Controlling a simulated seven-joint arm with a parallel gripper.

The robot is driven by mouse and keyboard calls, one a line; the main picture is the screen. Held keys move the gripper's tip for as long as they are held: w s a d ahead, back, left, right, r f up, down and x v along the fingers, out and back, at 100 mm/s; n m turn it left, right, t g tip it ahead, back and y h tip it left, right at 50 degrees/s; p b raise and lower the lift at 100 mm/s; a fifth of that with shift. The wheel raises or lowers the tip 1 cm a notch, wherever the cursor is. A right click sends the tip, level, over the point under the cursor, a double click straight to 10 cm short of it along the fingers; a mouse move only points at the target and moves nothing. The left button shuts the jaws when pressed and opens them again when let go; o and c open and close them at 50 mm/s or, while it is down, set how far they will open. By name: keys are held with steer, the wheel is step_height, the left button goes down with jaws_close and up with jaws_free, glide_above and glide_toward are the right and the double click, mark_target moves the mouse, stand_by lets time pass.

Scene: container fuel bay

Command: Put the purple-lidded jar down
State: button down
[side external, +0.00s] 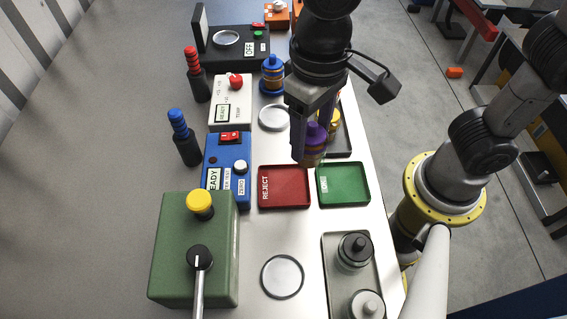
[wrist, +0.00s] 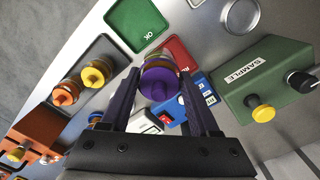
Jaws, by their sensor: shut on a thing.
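The purple-lidded jar (side external: 315,134) is between the fingers of my gripper (side external: 309,150), which is shut on it. It appears held above the bench, just behind the red REJECT tray (side external: 285,187) in the side view. In the wrist view the purple lid (wrist: 158,83) shows between the two fingers of my gripper (wrist: 160,76), with the jar's amber body beyond it. The fingers partly hide the jar in the side view. The green OK tray (side external: 343,184) is right of the red tray; both look empty.
A dark tray (wrist: 104,46) holds yellow- and orange-lidded jars. A blue-lidded jar (side external: 272,73) stands behind. A grey tray (side external: 337,285) in front holds black- and grey-lidded jars. A green SAMPLE box (side external: 190,235) with a lever stands front left. An empty round plate (side external: 283,277) lies beside it.

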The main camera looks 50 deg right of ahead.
steer(key=shift+w+a+f, duration=0.5)
steer(key=shift+f, duration=0.85)
steer(key=shift+w+a+f, duration=0.45)
steer(key=shift+f, duration=0.95)
steer(key=shift+w+a+f, duration=0.5)
steer(key=shift+f, duration=0.85)
steer(key=shift+f, duration=0.1)
steer(key=shift+c, duration=0.6)
jaws_free()
